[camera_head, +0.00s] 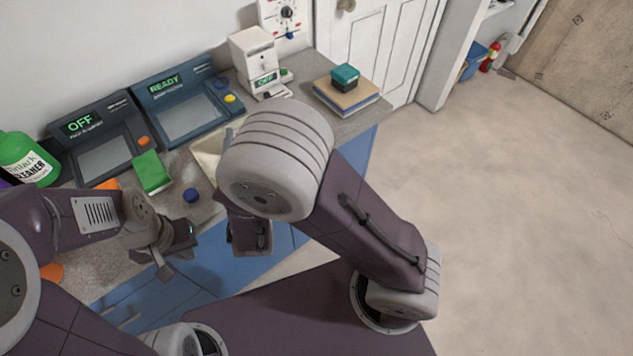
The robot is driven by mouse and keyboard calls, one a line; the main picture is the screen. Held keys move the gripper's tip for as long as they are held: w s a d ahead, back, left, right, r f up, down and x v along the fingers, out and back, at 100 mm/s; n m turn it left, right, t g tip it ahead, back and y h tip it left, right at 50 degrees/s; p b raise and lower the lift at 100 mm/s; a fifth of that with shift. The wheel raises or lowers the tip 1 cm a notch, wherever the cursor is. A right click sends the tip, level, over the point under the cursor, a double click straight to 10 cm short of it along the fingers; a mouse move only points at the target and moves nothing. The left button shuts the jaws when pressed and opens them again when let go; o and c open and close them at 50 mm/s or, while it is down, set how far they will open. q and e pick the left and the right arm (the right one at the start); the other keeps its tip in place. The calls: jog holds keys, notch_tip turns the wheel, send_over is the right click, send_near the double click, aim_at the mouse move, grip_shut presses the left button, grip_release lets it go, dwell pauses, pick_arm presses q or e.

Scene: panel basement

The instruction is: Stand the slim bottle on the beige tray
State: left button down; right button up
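The beige tray (207,160) lies on the counter, mostly hidden behind my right arm; only its left part shows. I cannot make out a slim bottle. A wide green bottle (24,160) with a white label stands at the far left and is cut by the frame edge. My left gripper (172,256) is over the counter's front edge, left of and nearer than the tray; its fingers are too unclear to tell open from shut. My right gripper (251,243) hangs in front of the counter, nearer than the tray, its fingertips unclear.
Two dark consoles, one reading OFF (103,153) and one reading READY (188,108), stand along the wall. A green block (152,172) and a blue cap (191,195) lie before them. A white device (256,58) and stacked books (346,96) are farther right. Open floor lies right.

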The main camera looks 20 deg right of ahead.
jog(key=s+d+f+m+g+h, duration=0.25)
jog(key=d+m+g, duration=0.2)
jog(key=d, duration=0.35)
jog(key=s+d+f+m+g+h, duration=0.25)
jog(key=d+m+g+h, duration=0.2)
jog(key=d, duration=0.35)
jog(key=s+d+f+m+g+y, duration=0.2)
jog(key=s+d+f+m+g, duration=0.15)
jog(key=s+m, duration=0.25)
jog(key=s+d+f+m+g+y, duration=0.2)
jog(key=s+f+m+g, duration=0.1)
jog(key=s+m+g, duration=0.3)
jog(key=w+a+m+t+y, duration=0.1)
jog(key=a+m+t+y, duration=0.2)
jog(key=a+m+y, duration=0.65)
jog(key=r+m+p, duration=0.1)
jog(key=p, duration=0.1)
jog(key=d+r+h+p, duration=0.1)
jog(key=r+p, duration=0.1)
jog(key=d+r+m+h+p, duration=0.1)
jog(key=r+p, duration=0.1)
jog(key=shift+r+m, duration=0.15)
jog(key=shift+m, duration=0.2)
